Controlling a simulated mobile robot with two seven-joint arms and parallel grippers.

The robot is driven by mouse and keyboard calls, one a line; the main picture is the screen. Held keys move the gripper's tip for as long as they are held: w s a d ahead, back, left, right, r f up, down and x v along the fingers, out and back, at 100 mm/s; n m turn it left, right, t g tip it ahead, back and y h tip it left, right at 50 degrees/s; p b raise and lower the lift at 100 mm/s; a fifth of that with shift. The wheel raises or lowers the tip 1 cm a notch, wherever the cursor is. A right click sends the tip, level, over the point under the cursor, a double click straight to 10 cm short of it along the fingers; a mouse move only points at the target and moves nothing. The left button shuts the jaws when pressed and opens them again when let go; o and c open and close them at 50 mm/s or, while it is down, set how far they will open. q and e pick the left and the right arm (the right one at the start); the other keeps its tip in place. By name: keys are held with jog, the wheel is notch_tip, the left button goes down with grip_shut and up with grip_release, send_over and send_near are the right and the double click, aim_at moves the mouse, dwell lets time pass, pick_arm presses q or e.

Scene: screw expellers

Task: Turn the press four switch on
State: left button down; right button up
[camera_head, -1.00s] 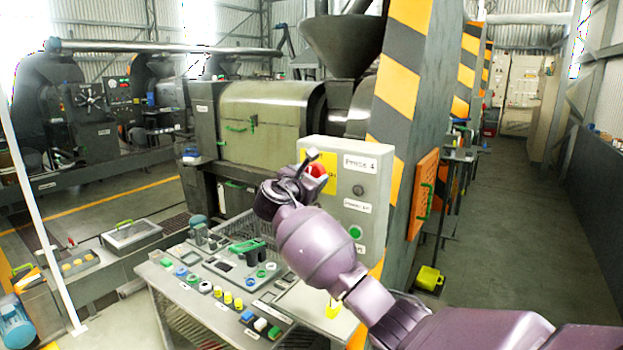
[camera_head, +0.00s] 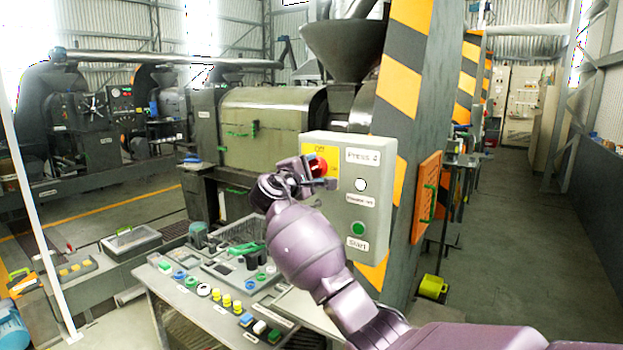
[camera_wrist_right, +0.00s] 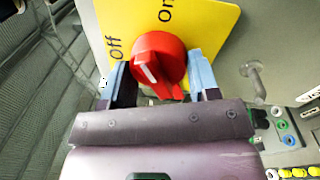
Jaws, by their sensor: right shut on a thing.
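The Press 4 control box (camera_head: 375,222) is a pale grey panel fixed to the striped pillar. Its red rotary switch (camera_head: 320,166) sits on a yellow plate at the upper left. In the right wrist view the red knob (camera_wrist_right: 158,62) shows a white mark, with "Off" and "On" printed on the yellow plate (camera_wrist_right: 205,18). My right gripper (camera_head: 311,172) is shut on the knob, one finger on each side. A round lamp (camera_head: 361,185) on the box shows bright white. A green button (camera_head: 358,229) labelled "Start" is below it. My left gripper is out of view.
A low console (camera_head: 215,318) with several coloured buttons stands below and left of the box. An orange panel (camera_head: 426,187) hangs on the pillar. A yellow object (camera_head: 433,287) lies on the floor. The aisle at right is clear.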

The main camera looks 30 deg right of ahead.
jog(key=m+b, duration=0.2)
jog(key=m, duration=0.2)
jog(key=shift+f+g, duration=0.2)
jog(key=shift+g, duration=0.1)
jog(key=shift+r+m+b, duration=0.1)
jog(key=shift+m+b, duration=0.35)
jog(key=shift+m, duration=0.25)
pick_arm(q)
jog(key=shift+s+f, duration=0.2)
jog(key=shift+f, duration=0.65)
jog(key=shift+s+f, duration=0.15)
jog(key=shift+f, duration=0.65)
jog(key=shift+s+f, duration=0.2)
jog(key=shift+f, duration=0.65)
pick_arm(e)
jog(key=shift+m+h, duration=0.3)
jog(key=shift+m, duration=0.1)
jog(key=shift+r, duration=0.1)
jog(key=o, duration=0.9)
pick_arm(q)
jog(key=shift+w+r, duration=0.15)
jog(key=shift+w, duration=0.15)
pick_arm(e)
jog(key=shift+r, duration=0.1)
